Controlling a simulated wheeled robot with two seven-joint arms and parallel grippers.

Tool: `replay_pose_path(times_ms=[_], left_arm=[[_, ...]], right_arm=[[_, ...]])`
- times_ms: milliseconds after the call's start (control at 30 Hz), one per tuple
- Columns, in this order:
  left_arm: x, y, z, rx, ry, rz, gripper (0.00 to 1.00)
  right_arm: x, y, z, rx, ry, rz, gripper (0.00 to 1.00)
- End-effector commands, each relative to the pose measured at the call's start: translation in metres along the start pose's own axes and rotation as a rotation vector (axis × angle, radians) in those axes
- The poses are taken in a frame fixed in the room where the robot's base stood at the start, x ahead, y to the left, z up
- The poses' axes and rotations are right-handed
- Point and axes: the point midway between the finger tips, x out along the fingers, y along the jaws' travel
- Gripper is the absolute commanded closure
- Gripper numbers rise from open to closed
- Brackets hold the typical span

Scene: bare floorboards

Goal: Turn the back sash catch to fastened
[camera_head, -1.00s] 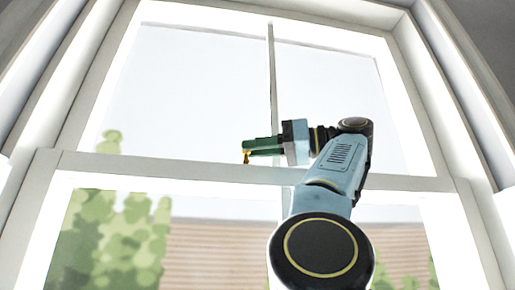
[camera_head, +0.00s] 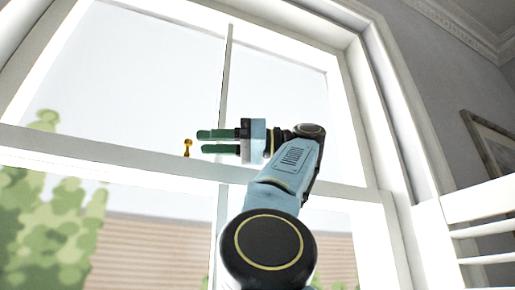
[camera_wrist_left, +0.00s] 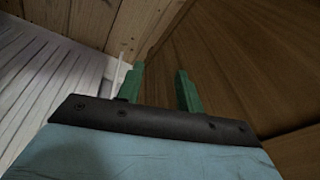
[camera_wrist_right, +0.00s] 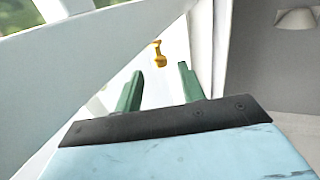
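The brass sash catch (camera_head: 187,147) stands on the meeting rail (camera_head: 110,152) of the window in the head view. It also shows in the right wrist view (camera_wrist_right: 159,54), just beyond the fingertips. My right gripper (camera_head: 203,142) is open, with its green fingers pointing left toward the catch. The catch lies a little left of the fingertips, apart from them and not between them. In the right wrist view the right gripper (camera_wrist_right: 160,82) shows a clear gap between its fingers. My left gripper (camera_wrist_left: 158,72) is open and empty in the left wrist view, over wooden boards.
The window's white frame (camera_head: 385,110) rises right of my right arm. White louvred shutters (camera_head: 485,240) and a framed picture (camera_head: 490,140) are at the right. In the left wrist view, a pale slatted surface (camera_wrist_left: 45,80) lies left of brown wood (camera_wrist_left: 230,60).

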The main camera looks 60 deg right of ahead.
Motion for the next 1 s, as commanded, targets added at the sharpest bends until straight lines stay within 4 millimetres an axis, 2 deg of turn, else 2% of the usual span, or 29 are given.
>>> replay_pose_path(times_ms=[300, 533, 700, 1000], left_arm=[[-0.040, 0.019, -0.030, -0.009, 0.038, 0.029, 0.64], [-0.060, 0.025, -0.038, -0.012, 0.048, 0.039, 0.64], [-0.065, 0.026, -0.039, -0.012, 0.050, 0.041, 0.64], [-0.065, 0.026, -0.040, -0.012, 0.050, 0.041, 0.64]], right_arm=[[-0.054, 0.000, 0.003, 0.000, 0.001, 0.001, 0.60], [-0.094, 0.000, 0.001, 0.000, 0.000, 0.000, 0.60], [-0.105, 0.000, 0.001, 0.001, -0.002, 0.000, 0.60], [-0.107, 0.000, 0.001, 0.001, -0.002, 0.000, 0.60]])
